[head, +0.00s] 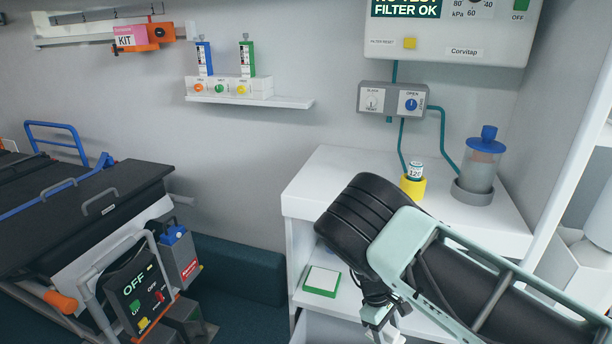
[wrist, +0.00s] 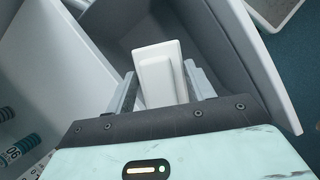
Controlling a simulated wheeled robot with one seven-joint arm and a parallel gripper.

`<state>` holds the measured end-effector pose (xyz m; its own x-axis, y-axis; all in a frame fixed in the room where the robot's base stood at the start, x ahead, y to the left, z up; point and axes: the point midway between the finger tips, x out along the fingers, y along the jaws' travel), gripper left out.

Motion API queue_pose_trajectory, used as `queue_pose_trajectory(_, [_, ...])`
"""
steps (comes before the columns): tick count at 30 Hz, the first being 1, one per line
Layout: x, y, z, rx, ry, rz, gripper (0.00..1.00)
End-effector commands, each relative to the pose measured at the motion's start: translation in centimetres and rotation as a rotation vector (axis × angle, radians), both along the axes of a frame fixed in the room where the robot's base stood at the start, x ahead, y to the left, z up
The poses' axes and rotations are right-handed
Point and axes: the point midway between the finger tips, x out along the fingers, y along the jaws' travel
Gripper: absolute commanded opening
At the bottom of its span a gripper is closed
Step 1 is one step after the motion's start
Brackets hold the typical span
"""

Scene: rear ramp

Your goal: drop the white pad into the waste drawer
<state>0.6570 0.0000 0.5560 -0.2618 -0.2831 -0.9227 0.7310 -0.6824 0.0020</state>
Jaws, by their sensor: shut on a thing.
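The white pad (wrist: 158,72) is a small white block between the two fingers of my gripper (wrist: 162,88) in the wrist view. My gripper is shut on it. The pad is over the open waste drawer (wrist: 252,65), which has white outer walls and a grey inside. The gap between the pad and the drawer floor cannot be judged. In the head view my gripper (head: 383,328) points down at the bottom edge, in front of the white cabinet. My arm and the picture edge hide the pad and most of the drawer there.
A green-rimmed tray with a white top (head: 322,281) lies on the cabinet shelf left of my arm. A yellow cup (head: 413,187) with a vial and a blue-capped canister (head: 480,165) stand on the cabinet top. A stretcher (head: 90,205) is at the left.

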Motion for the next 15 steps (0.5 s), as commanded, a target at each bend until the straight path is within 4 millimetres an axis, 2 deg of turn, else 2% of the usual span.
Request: queue_pose_trajectory(15, [0.0, -0.1, -5.4, 0.001, 0.0, -0.004, 0.29])
